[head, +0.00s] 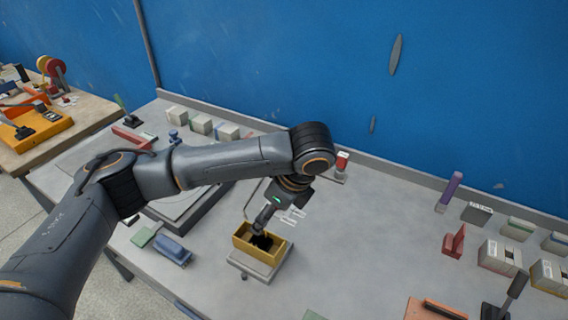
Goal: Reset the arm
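My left arm reaches in from the left across the grey table (345,270). Its wrist bends down, and my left gripper (262,238) points down at a yellow open box (270,256). The fingertips are at or just inside the box's opening, against a dark patch that hides their shape. I cannot tell whether they are apart or hold something. The box sits on a grey block-like stand (262,270). My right gripper is not in view.
A blue block (173,250) and a green pad (143,237) lie left of the box. Several pale boxes (200,124) line the back edge. At right stand a purple cylinder (450,190), a red block (454,242) and several boxes (498,257). The table's middle right is clear.

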